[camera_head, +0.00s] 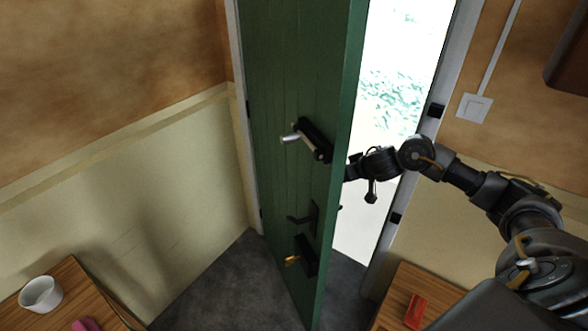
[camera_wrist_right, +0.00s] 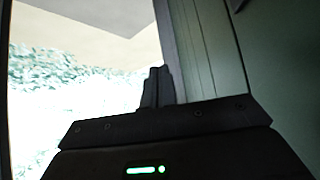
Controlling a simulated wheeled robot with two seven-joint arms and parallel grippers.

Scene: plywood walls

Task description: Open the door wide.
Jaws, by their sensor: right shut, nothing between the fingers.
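The green door (camera_head: 285,75) stands partly open in the head view, with a bright gap between its edge and the frame on the right. Its near face carries a black plate with a silver lever (camera_head: 290,138), and lower black fittings, one with a brass-coloured piece (camera_head: 292,260). My right arm comes in from the right and reaches through the gap behind the door's edge; the door hides its gripper there. In the right wrist view my right gripper (camera_wrist_right: 156,86) is shut and empty, close to the door's far side (camera_wrist_right: 215,60). I cannot tell whether it touches. My left gripper is not in view.
The door frame (camera_head: 436,85) stands right of the gap. A wooden table (camera_head: 75,285) with a white cup (camera_head: 41,294) is at lower left. Another wooden surface (camera_head: 398,290) with a red object (camera_head: 415,311) is at lower right. Bare dark floor (camera_head: 225,280) lies left of the door.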

